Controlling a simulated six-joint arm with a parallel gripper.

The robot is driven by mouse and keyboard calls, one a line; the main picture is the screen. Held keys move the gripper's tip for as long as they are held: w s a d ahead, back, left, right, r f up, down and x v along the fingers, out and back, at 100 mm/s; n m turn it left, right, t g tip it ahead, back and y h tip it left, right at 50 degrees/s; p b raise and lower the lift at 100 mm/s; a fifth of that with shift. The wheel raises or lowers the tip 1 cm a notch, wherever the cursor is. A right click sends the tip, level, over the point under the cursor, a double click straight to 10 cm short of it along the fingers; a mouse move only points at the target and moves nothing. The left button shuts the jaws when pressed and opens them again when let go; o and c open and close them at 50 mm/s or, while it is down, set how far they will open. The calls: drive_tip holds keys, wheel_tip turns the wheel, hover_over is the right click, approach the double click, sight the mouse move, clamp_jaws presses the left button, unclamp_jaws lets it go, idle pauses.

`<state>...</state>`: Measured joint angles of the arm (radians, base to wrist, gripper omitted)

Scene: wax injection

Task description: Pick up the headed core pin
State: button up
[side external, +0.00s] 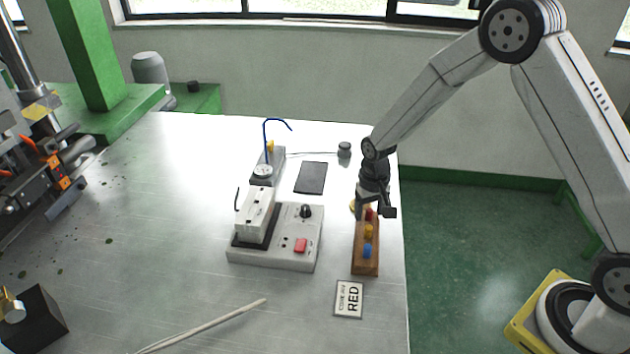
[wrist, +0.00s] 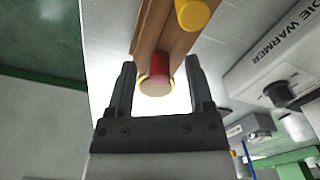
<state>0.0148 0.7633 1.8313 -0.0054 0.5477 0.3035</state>
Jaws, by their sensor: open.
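A wooden rack (side external: 366,268) near the table's right edge holds a row of coloured headed pins. The red pin (side external: 369,214) is at the far end, the yellow pin (side external: 368,231) in the middle and the blue pin (side external: 367,252) at the near end. My gripper (wrist: 160,63) is open over the far end of the rack. In the wrist view the red pin (wrist: 158,84) lies between the fingers, with space on both sides, and the yellow pin (wrist: 193,13) is beyond. Fingertip height against the red pin is hard to tell.
A grey die warmer (side external: 275,260) with a red switch stands to the left. A dark pad (side external: 311,177) and a small grey cylinder (side external: 344,150) lie behind. A yellow round thing (side external: 353,205) sits beside the gripper.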

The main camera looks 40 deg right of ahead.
drive_tip(key=shift+f, duration=0.1)
idle(0.4)
clamp_jaws()
idle(0.3)
drive_tip(key=shift+r, duration=0.6)
drive_tip(key=s+r, duration=1.1)
drive_tip(key=s, duration=0.3)
drive_tip(key=shift+r, duration=0.4)
drive_tip(key=shift+a, duration=0.1)
